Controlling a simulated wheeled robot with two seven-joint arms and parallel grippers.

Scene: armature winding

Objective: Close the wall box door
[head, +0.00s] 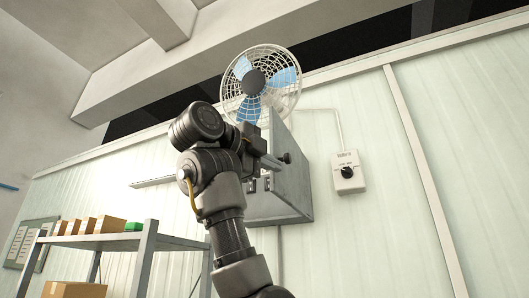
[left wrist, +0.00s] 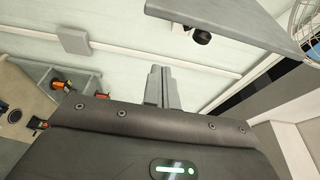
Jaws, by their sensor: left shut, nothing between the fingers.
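The grey wall box (head: 272,211) hangs on the pale wall below the fan, partly hidden behind my left arm.
A wall fan (head: 255,85) is above the box. A white control box (head: 348,172) with a dial is to its right. A shelf (head: 125,241) with cartons stands lower left. Orange spools (left wrist: 58,84) show at left in the wrist view.

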